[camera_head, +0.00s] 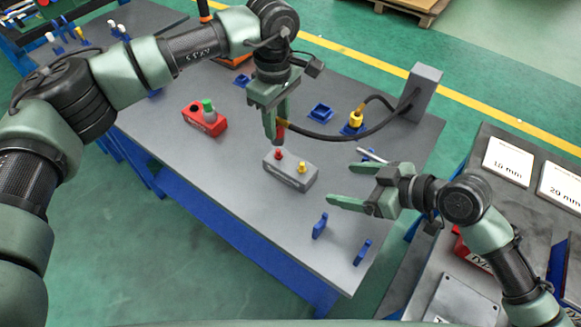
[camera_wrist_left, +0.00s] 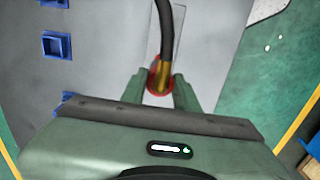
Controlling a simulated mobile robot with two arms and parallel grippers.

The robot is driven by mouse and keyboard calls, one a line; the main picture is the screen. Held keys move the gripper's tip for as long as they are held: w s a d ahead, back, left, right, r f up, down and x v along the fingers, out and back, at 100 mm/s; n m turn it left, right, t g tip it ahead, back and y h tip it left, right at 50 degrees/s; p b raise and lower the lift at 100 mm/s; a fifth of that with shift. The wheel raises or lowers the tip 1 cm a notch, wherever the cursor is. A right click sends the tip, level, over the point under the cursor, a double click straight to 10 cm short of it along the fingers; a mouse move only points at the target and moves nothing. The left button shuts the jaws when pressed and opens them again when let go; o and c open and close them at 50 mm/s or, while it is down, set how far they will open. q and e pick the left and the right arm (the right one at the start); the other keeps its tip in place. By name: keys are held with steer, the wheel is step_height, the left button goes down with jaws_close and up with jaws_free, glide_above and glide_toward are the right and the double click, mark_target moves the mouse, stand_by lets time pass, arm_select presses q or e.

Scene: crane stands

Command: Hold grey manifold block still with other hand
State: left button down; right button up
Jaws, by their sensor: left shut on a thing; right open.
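The grey manifold block (camera_head: 290,174) sits on the table in the head view, with a red fitting (camera_head: 278,154) and a yellow fitting (camera_head: 302,167) on top. My left gripper (camera_head: 277,132) is above and just behind it, shut on a red-ringed hose connector (camera_head: 281,130). The left wrist view shows the connector's brass-coloured part (camera_wrist_left: 162,74) between the fingers, with a black hose running from it. My right gripper (camera_head: 340,183) is open and empty to the right of the block. Its fingers point toward the block, apart from it.
The black hose (camera_head: 340,138) runs to a grey post (camera_head: 424,90) at the right. A yellow connector (camera_head: 356,118) stands in a blue holder. A red block (camera_head: 204,120) is at the left. Blue brackets (camera_head: 320,226) stand at the front right. The table's front left is clear.

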arm_select(q)
steer(key=shift+r, duration=0.3)
steer(key=shift+r+p, duration=0.75)
steer(key=shift+r, duration=1)
